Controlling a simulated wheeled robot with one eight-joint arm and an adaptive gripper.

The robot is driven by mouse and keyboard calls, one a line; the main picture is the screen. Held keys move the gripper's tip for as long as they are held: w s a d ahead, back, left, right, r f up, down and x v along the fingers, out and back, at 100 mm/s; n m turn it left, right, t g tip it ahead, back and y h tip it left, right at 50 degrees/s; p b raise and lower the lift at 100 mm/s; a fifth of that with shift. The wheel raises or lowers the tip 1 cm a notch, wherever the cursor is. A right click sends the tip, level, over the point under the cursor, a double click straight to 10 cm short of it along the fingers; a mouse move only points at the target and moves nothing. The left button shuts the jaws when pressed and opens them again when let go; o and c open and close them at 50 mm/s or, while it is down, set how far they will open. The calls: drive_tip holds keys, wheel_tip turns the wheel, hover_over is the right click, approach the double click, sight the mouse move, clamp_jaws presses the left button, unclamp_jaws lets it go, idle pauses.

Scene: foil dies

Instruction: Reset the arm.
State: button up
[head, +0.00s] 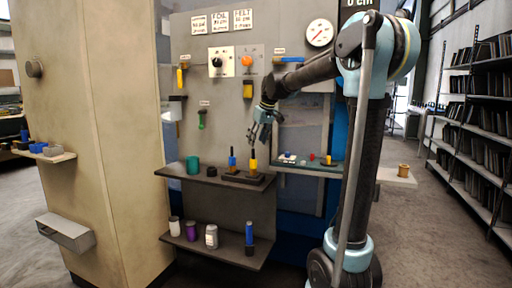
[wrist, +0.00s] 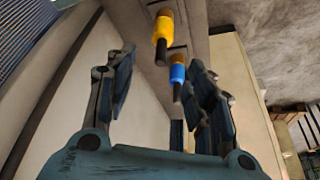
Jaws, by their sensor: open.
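My arm stands at the right of the panel in the head view, its forearm reaching left. My gripper (head: 262,131) hangs above the upper shelf, in front of the panel. In the wrist view my gripper (wrist: 160,85) shows its two fingers well apart with nothing held between them. Beyond the fingers are a yellow-handled tool (wrist: 162,38) and a blue-handled tool (wrist: 178,72). In the head view the yellow tool (head: 253,160) and the blue tool (head: 232,160) stand upright on the upper shelf, below my gripper and apart from it.
The upper shelf (head: 210,178) also holds a teal cup (head: 193,165). The lower shelf (head: 215,248) holds jars and a blue-handled tool (head: 249,235). A side shelf (head: 310,167) carries small items. The panel (head: 220,120) has a gauge (head: 319,33) and knobs. Bookshelves (head: 480,110) stand at right.

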drive_tip(key=shift+r, duration=0.1)
drive_tip(key=s+d+f+m+h, duration=0.1)
drive_tip(key=s+d+f, duration=0.2)
drive_tip(key=s+d, duration=0.3)
drive_tip(key=s+d+f+m, duration=0.2)
drive_tip(key=s+d+f, duration=0.15)
drive_tip(key=s, duration=0.35)
drive_tip(key=s+d+f+m+h, duration=0.1)
drive_tip(key=s+d+f, duration=0.2)
drive_tip(key=s+d, duration=0.3)
drive_tip(key=s+d+f+m, duration=0.2)
drive_tip(key=s+d+f, duration=0.1)
drive_tip(key=s+f, duration=0.5)
drive_tip(key=s+d+f+m+g+h, duration=0.1)
drive_tip(key=s+d+f, duration=0.2)
drive_tip(key=s+f, duration=0.5)
drive_tip(key=s, duration=0.3)
drive_tip(key=shift+s+d+f+m, duration=0.2)
drive_tip(key=shift+s+d+m, duration=0.1)
drive_tip(key=shift+s+m, duration=0.1)
drive_tip(key=shift+w, duration=0.1)
drive_tip(key=shift+w+f, duration=0.2)
drive_tip(key=shift+w, duration=0.25)
drive_tip(key=shift+c, duration=0.3)
